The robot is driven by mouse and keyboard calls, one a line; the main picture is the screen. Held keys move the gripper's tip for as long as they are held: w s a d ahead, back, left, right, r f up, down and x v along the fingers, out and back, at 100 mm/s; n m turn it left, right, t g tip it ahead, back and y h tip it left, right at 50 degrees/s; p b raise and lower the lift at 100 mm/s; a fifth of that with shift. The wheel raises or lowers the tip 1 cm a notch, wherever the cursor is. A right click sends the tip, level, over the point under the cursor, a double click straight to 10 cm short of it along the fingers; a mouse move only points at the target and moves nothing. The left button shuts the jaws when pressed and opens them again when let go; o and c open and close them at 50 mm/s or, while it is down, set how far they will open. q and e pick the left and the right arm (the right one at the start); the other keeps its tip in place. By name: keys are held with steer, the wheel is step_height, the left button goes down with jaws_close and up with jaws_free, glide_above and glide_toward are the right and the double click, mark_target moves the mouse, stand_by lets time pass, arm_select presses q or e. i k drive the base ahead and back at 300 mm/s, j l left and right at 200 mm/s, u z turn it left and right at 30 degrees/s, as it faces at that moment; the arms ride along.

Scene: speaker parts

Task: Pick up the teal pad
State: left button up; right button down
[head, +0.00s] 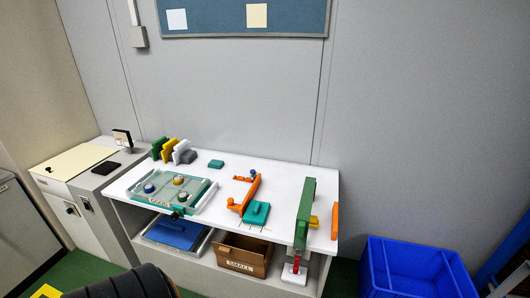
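Two flat teal pieces lie on the white table (283,175). One is a small plain teal pad (216,164) near the back edge. The other is a larger teal piece (250,218) with a raised bar on top, near the front beside an orange tool (252,190). I cannot tell from looks alone which one is called the teal pad. Both rest on the table with no gripper at them. Neither my left nor my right gripper is in view.
A teal-framed tray (207,197) with several round parts stands on the left. Upright coloured pieces (158,148) stand behind it. A tall green clamp-like tool (306,205) is at the right. A brown box (262,260) sits below. A blue bin (385,285) is at right.

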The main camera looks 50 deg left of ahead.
mark_target(256, 213)
steer(key=u, duration=1.55)
steer(key=i+j, duration=0.1)
